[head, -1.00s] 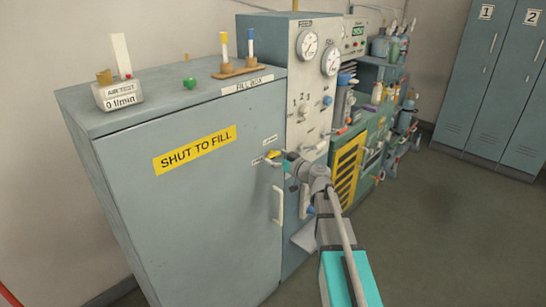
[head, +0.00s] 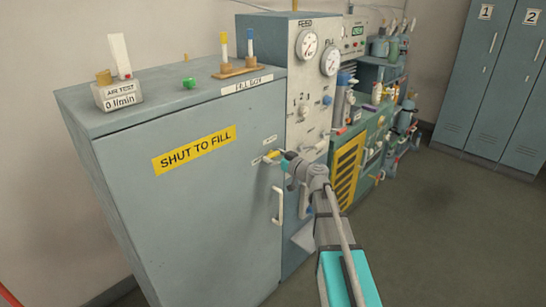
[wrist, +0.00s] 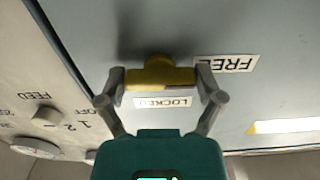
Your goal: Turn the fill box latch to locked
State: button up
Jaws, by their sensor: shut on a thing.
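The yellow fill box latch (head: 271,155) is on the right side of the grey fill box door (head: 190,215). My gripper (wrist: 161,79) is shut on the latch, with one finger at each end of its yellow bar (wrist: 160,77) in the wrist view. That view is upside down. The LOCKED label (wrist: 163,102) shows between the fingers beside the bar, and the FREE label (wrist: 225,64) lies beyond its right end. In the head view my gripper (head: 284,159) hides part of the latch. The door looks closed.
A white door handle (head: 278,205) stands out just below the latch. The panel with gauges (head: 308,44) and a feed selector (wrist: 46,116) is close to the right. Open floor (head: 430,230) lies at the right, before the lockers (head: 495,80).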

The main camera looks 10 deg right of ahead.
jog(key=m, duration=0.4)
jog(key=shift+s, duration=0.1)
jog(key=m, duration=0.4)
dwell(0.3)
jog(key=shift+m, duration=0.4)
jog(key=shift+a, duration=0.1)
jog(key=o, duration=0.9)
jog(key=shift+c, duration=0.2)
jog(key=v, duration=1.2)
